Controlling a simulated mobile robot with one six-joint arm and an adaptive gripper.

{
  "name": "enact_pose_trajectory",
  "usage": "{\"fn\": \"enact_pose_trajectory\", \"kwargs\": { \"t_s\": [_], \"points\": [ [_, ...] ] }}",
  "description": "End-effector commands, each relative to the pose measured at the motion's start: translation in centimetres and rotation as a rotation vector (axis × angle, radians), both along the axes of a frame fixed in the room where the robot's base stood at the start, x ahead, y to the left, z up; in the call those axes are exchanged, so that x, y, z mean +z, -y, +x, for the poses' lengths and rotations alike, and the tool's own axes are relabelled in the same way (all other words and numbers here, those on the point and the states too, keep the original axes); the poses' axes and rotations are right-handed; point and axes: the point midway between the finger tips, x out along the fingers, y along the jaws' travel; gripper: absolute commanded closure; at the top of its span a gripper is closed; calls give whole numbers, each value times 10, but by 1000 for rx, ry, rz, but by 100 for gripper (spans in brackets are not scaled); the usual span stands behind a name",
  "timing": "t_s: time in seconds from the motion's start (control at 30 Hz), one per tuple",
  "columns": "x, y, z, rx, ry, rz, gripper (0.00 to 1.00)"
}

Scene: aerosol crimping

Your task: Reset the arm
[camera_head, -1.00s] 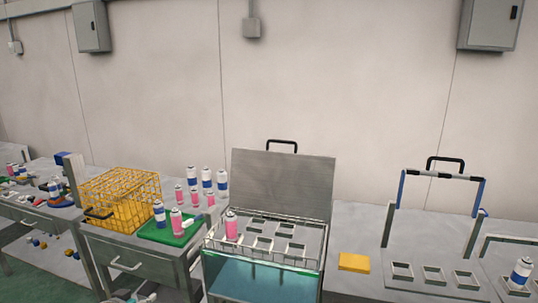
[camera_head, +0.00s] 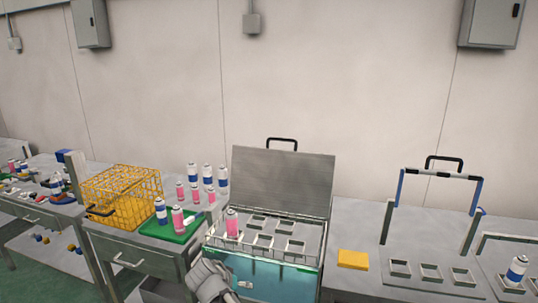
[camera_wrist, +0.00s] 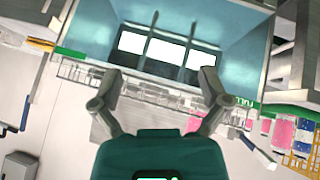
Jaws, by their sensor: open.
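My gripper (camera_wrist: 160,73) is open in the wrist view, its two fingers spread wide with nothing between them. Beyond the fingers is the teal-walled tank (camera_wrist: 193,30), with bright panels inside. The tank has an open metal lid (camera_head: 283,180) and a rack of square slots (camera_head: 290,228). One pink and white can (camera_head: 232,223) stands upright at the rack's left.
Left of the tank, a green tray (camera_head: 165,231) holds cans, beside a yellow wire basket (camera_head: 122,195). Several more cans stand behind the tray. To the right are a yellow block (camera_head: 353,259), a blue and black frame (camera_head: 402,190) and a blue and white can (camera_head: 516,269).

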Motion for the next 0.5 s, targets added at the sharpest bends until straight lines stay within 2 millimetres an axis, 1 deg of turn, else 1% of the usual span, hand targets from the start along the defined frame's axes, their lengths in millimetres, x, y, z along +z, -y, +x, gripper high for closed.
{"fn": "enact_pose_trajectory", "kwargs": {
  "t_s": [0.03,0.1,0.27,0.3,0.5],
  "points": [
    [0,18,-1,-11,-31,2,4],
    [-2,37,-2,-15,-76,7,4],
    [-7,79,-6,-22,-177,27,4],
    [-8,89,-8,-23,-201,34,4],
    [-11,137,-20,-17,-316,80,4]
  ]
}}
